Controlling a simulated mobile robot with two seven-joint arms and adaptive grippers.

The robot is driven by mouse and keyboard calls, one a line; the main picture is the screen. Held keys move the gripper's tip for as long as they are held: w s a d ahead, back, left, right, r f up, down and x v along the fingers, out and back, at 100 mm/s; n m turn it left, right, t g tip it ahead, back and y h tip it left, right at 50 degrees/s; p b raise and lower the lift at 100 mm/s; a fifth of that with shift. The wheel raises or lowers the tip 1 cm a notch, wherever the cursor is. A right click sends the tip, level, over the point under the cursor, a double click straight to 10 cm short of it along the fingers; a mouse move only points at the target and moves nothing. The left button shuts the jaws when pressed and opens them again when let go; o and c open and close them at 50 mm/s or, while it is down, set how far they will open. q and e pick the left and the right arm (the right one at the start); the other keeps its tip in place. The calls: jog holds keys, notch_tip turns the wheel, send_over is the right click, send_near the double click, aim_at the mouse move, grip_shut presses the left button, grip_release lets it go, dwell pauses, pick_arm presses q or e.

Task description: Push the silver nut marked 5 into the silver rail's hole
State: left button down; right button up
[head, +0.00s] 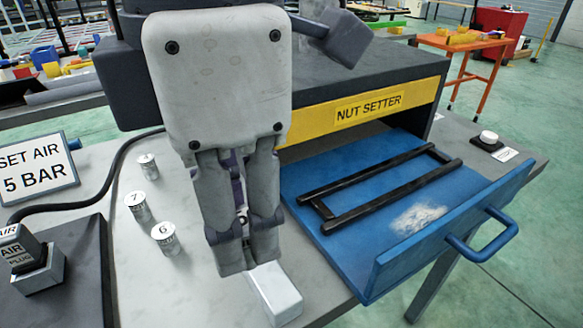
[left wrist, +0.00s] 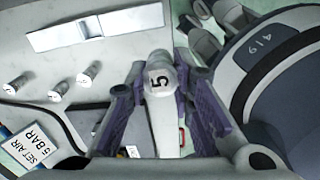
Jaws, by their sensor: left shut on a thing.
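My left gripper (head: 245,262) points down over the grey worktop in the middle of the head view. In the left wrist view the left gripper (left wrist: 160,100) is shut on the silver nut marked 5 (left wrist: 160,77), whose numbered face shows. The gripper hides this nut in the head view. The silver rail (head: 277,295) shows only its near end beside the fingertips in the head view. It appears as a long light bar (left wrist: 125,20) at the top of the left wrist view, apart from the nut in the picture. I cannot make out its hole clearly.
Silver nuts 7 (head: 138,207) and 6 (head: 165,238), and another nut (head: 148,166), stand left of the gripper. A blue drawer (head: 385,215) is open at right under the nut setter label (head: 368,106). An air plug (head: 35,268) sits at lower left.

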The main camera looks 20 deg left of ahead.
pick_arm(q)
jog(key=w+a+f, duration=0.2)
jog(key=w+f, duration=0.1)
jog(key=w+a+f, duration=0.5)
jog(key=w+f, duration=0.1)
jog(key=w, duration=0.1)
jog(key=shift+a+f, duration=0.15)
jog(key=shift+f, duration=1.55)
jog(key=shift+f, duration=0.1)
jog(key=c, duration=1.4)
grip_release()
jog(key=shift+f, duration=0.1)
notch_tip(320, 180, up, 12)
jog(key=shift+r, duration=0.2)
